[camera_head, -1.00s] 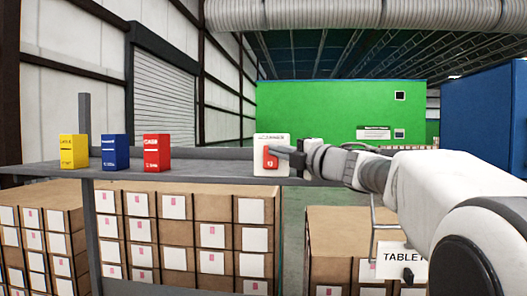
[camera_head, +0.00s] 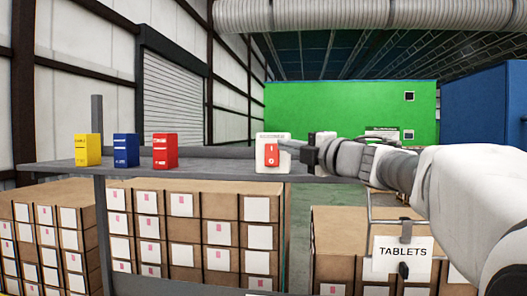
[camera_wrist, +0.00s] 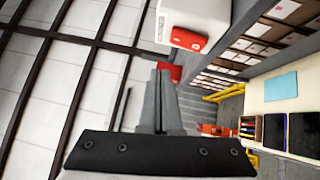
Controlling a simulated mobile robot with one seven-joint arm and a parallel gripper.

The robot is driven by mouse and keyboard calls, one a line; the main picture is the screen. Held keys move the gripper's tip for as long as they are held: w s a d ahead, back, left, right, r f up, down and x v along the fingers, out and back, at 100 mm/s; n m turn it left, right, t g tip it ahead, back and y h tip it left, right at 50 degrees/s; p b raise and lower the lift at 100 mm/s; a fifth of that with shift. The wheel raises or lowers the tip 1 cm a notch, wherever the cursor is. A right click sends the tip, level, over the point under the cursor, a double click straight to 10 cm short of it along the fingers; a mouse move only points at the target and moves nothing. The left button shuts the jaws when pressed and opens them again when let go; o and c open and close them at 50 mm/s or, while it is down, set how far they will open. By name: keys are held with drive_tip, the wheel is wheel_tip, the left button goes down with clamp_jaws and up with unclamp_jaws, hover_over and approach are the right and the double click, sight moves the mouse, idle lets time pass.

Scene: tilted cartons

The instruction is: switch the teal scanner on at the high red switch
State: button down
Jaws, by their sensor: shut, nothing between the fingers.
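A white switch box (camera_head: 260,163) with a red rocker switch (camera_head: 271,155) stands at the right end of the grey shelf. The rocker bears white marks, and I cannot tell which way it is tipped. My gripper (camera_head: 284,146) is shut and empty, just right of the rocker in the head view. In the wrist view the shut fingers (camera_wrist: 162,72) point toward the area below the box (camera_wrist: 186,14) and its red switch (camera_wrist: 188,40), with a visible gap in the picture. I cannot make out a teal scanner for certain.
Yellow (camera_head: 87,150), blue (camera_head: 126,150) and red (camera_head: 165,151) cartons stand upright on the shelf (camera_head: 220,168), left of the box. Stacked brown boxes (camera_head: 180,227) fill the space below. A light-blue flat thing (camera_wrist: 281,86) lies on a pale surface in the wrist view.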

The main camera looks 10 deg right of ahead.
drive_tip(key=v, duration=0.6)
drive_tip(key=shift+r+b, duration=0.4)
drive_tip(key=shift+r, duration=0.2)
